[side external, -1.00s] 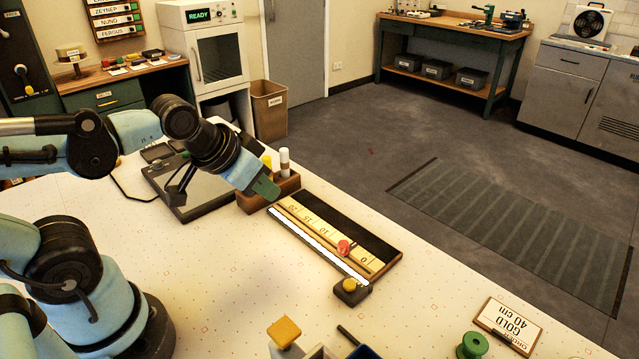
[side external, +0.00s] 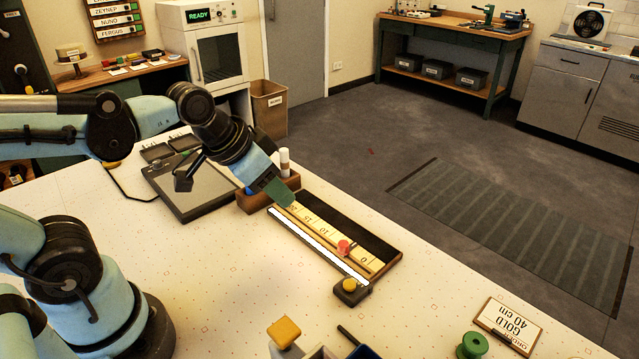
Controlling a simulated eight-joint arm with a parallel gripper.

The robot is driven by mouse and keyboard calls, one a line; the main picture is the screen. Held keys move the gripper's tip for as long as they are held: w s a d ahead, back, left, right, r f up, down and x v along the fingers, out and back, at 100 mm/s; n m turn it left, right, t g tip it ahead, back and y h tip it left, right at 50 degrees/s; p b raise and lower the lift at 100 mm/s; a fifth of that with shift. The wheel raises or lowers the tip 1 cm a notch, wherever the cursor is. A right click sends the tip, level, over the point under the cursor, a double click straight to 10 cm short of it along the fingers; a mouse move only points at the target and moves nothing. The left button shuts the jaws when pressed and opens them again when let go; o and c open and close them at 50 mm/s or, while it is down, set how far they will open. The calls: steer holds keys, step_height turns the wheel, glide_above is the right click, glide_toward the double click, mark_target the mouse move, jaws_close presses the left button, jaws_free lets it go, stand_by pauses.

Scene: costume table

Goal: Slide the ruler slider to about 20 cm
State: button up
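The ruler (side external: 322,232) lies on the table in a dark-backed wooden board, with marks running from 0 at the lower right through 10 and 15 to 20 at the upper left. The red slider (side external: 345,247) sits on the ruler between the 0 and 10 marks, nearer the low end. My gripper (side external: 283,200), with green fingers, points down at the upper-left end of the ruler near the 20 mark, well apart from the slider. The fingers look narrow from here; I cannot tell whether they are open or whether they touch the board.
A wooden holder (side external: 250,203) with a white-capped bottle (side external: 284,160) stands beside my gripper. A grey flat device (side external: 205,190) lies behind it. A yellow knob (side external: 349,285) sits on a black block at the ruler's near end.

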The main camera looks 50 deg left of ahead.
mark_target(343, 243)
steer(key=shift+o, duration=0.2)
steer(key=w+d+m+g+h, duration=0.1)
steer(key=w+d+m, duration=0.1)
steer(key=w+d+m+g+h, duration=0.1)
steer(key=d+m, duration=0.1)
steer(key=m, duration=0.1)
steer(key=shift+w+r+m+g, duration=0.15)
steer(key=shift+w+m+g, duration=0.15)
steer(key=shift+w, duration=0.1)
steer(key=shift+m+g+h, duration=0.3)
steer(key=shift+m, duration=0.5)
steer(key=shift+w+d+x, duration=0.15)
steer(key=shift+d+x, duration=0.05)
steer(key=shift+x, duration=3)
steer(key=shift+w+d+x, duration=0.1)
steer(key=shift+d+x, duration=0.1)
steer(key=shift+x, duration=3)
steer(key=shift+r, duration=0.2)
steer(key=shift+c, duration=0.2)
jaws_close()
